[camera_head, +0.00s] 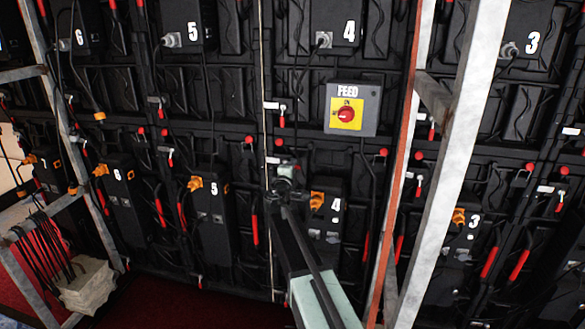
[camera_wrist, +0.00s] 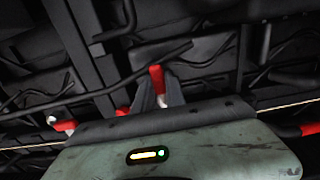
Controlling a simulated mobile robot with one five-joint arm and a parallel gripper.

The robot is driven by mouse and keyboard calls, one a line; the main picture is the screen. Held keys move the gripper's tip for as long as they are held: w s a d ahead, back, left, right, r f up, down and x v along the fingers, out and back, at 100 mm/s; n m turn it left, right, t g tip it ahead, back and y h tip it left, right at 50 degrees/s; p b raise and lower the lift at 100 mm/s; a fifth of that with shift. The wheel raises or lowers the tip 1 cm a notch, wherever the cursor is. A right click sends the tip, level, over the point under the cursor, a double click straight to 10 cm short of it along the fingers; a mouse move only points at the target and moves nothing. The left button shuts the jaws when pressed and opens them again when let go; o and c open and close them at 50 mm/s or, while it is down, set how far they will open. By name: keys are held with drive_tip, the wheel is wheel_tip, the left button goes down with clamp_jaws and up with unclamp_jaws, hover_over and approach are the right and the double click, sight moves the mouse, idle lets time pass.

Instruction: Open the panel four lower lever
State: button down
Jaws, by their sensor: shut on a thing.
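The lower panel four box (camera_head: 330,215) is black, with a white 4 and an orange plug (camera_head: 316,200). My gripper (camera_head: 285,178) is at the upper left of this box, against the black panel backs. In the wrist view my dark fingers (camera_wrist: 158,82) are shut on a red lever (camera_wrist: 157,77), whose lower end looks pale. In the head view my gripper mostly hides this lever.
A yellow and red FEED switch box (camera_head: 352,110) is above right of my gripper. A grey metal upright (camera_head: 455,150) and an orange-edged one (camera_head: 397,165) stand to the right. A thin cable (camera_head: 262,90) hangs just left of my gripper. Pale bags (camera_head: 88,285) lie at lower left.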

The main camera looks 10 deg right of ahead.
drive_tip(key=shift+a, duration=0.1)
drive_tip(key=c, duration=1.4)
unclamp_jaws()
drive_tip(key=v, duration=0.7)
drive_tip(key=shift+s+a, duration=0.2)
drive_tip(key=shift+s, duration=0.1)
drive_tip(key=shift+r, duration=0.1)
